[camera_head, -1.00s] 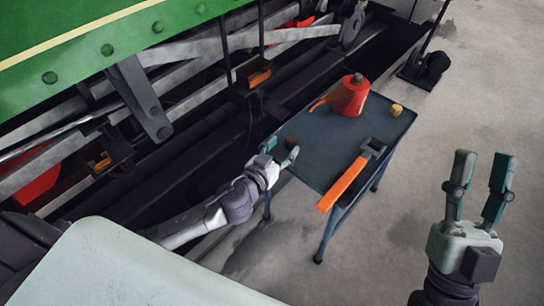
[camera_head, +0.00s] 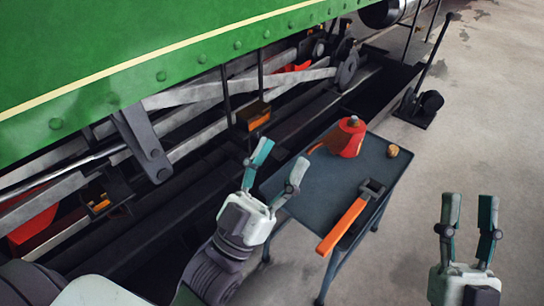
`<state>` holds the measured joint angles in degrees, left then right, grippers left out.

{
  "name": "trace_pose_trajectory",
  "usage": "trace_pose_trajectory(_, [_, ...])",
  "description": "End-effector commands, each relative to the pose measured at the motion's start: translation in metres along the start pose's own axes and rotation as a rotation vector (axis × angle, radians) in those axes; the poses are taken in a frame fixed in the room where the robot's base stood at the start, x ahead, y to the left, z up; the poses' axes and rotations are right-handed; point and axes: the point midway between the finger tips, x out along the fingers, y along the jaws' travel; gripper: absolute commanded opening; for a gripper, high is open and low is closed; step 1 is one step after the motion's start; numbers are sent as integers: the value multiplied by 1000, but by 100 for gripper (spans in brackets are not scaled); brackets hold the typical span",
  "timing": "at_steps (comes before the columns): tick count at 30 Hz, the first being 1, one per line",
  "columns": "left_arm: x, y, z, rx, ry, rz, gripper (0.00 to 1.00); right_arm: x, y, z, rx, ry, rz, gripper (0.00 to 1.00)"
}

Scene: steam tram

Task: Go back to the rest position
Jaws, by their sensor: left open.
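My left gripper (camera_head: 281,162) is open, its fingers spread and pointing up and away, near the left edge of the small dark table (camera_head: 330,185). I see nothing held between its fingers. My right gripper (camera_head: 469,202) is open and empty, its fingers pointing away from me, over the floor to the right of the table.
The table carries a red oil can (camera_head: 350,138), a small brown cork-like piece (camera_head: 392,151) and an orange-handled hammer (camera_head: 345,222). The green tram side (camera_head: 150,55) and its rods fill the left. Grey floor (camera_head: 480,110) is open on the right.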

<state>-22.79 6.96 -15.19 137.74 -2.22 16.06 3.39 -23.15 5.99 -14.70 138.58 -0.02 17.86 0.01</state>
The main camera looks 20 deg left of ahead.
Motion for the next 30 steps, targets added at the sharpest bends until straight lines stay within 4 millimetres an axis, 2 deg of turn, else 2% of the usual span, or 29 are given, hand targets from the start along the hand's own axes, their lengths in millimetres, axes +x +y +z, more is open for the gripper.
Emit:
trace_pose_trajectory(1, [0, -4, -10, 10, 31, -21, 57, 0, 0, 0, 0, 1, 0, 40])
trace_pose_trajectory(4, [1, -7, -16, 22, 52, -34, 57, 0, 0, 0, 0, 1, 0, 40])
trace_pose_trajectory(15, [1, -6, -14, 21, 46, -30, 57, 0, -1, -1, 2, 2, -1, 40])
trace_pose_trajectory(17, [3, -6, -10, 22, 29, -30, 57, 1, -1, 4, 2, -16, -1, 40])
trace_pose_trajectory(20, [8, -8, 16, 23, -62, -32, 57, 5, 0, 30, -1, -107, 0, 40])
trace_pose_trajectory(23, [5, -11, 68, 24, -246, -37, 57, 0, 3, 82, -6, -291, 3, 40])
trace_pose_trajectory(24, [-2, -12, 94, 25, -341, -40, 57, -8, 4, 108, -8, -386, 5, 40])
trace_pose_trajectory(26, [-21, -15, 134, 25, -493, -45, 57, -28, 6, 146, -12, -538, 9, 40])
trace_pose_trajectory(27, [-38, -17, 159, 25, -597, -48, 57, -47, 8, 171, -14, -642, 12, 40])
trace_pose_trajectory(29, [-70, -20, 191, 25, -751, -54, 57, -80, 11, 202, -16, -797, 17, 40])
trace_pose_trajectory(30, [-96, -21, 210, 24, -855, -59, 57, -106, 13, 219, -18, -900, 20, 40])
